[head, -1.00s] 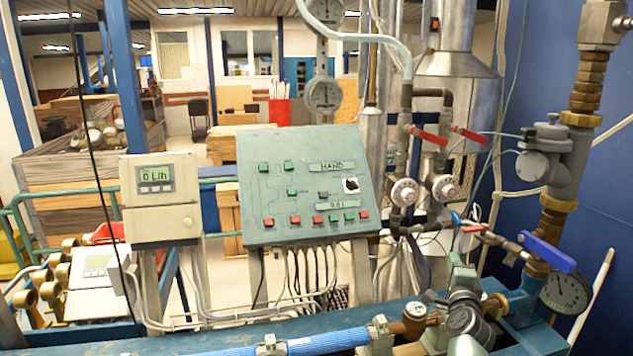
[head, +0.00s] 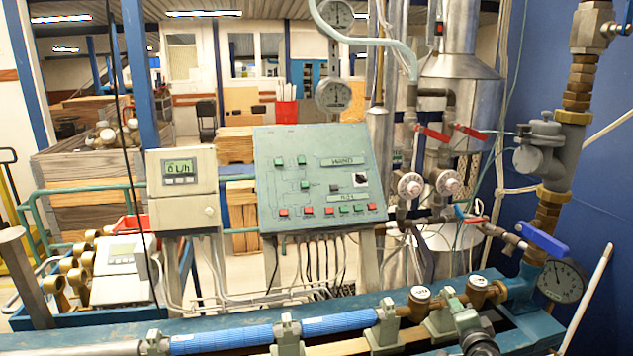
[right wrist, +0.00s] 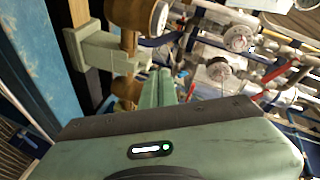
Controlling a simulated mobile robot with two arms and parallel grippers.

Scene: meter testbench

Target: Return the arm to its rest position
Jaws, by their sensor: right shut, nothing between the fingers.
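Most of that arm is below the picture. In the right wrist view the grey-green gripper housing with a small lit indicator fills the bottom. The green fingers of my right gripper (right wrist: 160,85) stand up from it, shut and empty, with bench fittings around and beyond them. I do not see my left gripper in either view.
The blue bench (head: 240,325) carries a blue pipe (head: 325,322) and brass fittings (head: 480,290). Behind stand a control panel (head: 318,180), a flow display box (head: 182,190) and pipes with red levers. A pressure gauge (head: 562,280) and a blue valve handle (head: 543,238) are at right.

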